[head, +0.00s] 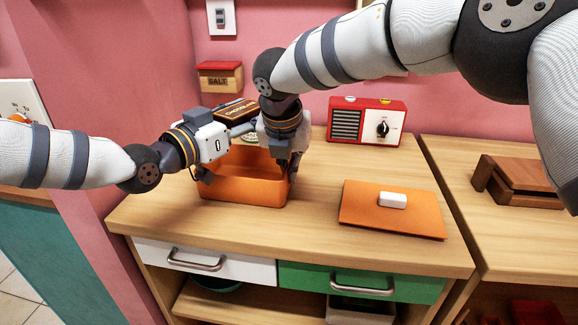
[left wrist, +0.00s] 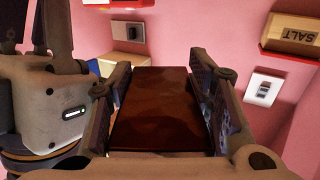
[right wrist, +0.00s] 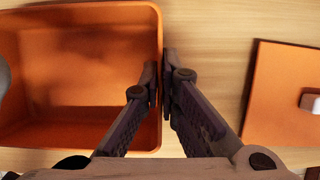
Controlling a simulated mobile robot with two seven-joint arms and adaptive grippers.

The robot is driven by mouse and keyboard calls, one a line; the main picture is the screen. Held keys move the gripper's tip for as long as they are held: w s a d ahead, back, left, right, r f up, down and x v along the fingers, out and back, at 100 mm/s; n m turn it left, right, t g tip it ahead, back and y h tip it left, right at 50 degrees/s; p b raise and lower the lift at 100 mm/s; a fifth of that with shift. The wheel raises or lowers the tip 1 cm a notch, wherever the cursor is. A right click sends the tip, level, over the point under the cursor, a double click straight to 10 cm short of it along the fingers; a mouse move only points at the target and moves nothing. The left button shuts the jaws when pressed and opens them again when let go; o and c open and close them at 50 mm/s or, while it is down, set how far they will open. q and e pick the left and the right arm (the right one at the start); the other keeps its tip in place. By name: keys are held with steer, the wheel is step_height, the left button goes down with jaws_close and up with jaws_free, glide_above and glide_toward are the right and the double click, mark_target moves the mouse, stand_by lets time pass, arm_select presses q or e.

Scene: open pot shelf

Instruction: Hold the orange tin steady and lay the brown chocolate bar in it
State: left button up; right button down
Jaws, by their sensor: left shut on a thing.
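The orange tin (head: 240,190) stands open on the wooden counter, and its inside shows empty in the right wrist view (right wrist: 85,80). My right gripper (right wrist: 159,75) straddles the tin's right wall, one finger inside and one outside, closed on the wall. In the head view the right gripper (head: 290,172) partly hides that wall. The brown chocolate bar (left wrist: 152,112) is between the fingers of my left gripper (left wrist: 155,85), which is shut on it. In the head view the dark bar (head: 235,109) is raised above the far part of the tin, partly hidden by my grippers.
An orange lid (head: 365,218) with a white handle lies flat to the right of the tin. A red radio (head: 367,121) stands at the back. A salt box (head: 220,78) hangs on the pink wall. A brown wooden rack (head: 520,180) stands on the right counter.

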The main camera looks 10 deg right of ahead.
arm_select(q)
steer(key=shift+w+d+r+n+t+y, duration=0.15)
steer(key=shift+w+n+t+y, duration=0.05)
steer(key=shift+n+t+y, duration=0.25)
steer(key=shift+w+d+n+t+y, duration=0.1)
steer(key=shift+n+t+y, duration=0.25)
steer(key=shift+y, duration=0.2)
steer(key=shift+w+f+n+t+y, duration=0.1)
steer(key=shift+f+n+t+y, duration=0.25)
steer(key=shift+n+t+y, duration=0.35)
steer(key=shift+a+f+n+y, duration=0.35)
steer(key=shift+f+n+y, duration=0.1)
steer(key=shift+y, duration=0.45)
steer(key=shift+n+t+y, duration=0.5)
steer(key=shift+n+y, duration=0.05)
steer(key=shift+y, duration=0.25)
steer(key=shift+s+a+f, duration=0.1)
steer(key=shift+s+f, duration=0.05)
steer(key=shift+f, duration=1.05)
steer(key=shift+s+a+f, duration=0.1)
steer(key=shift+f, duration=1.05)
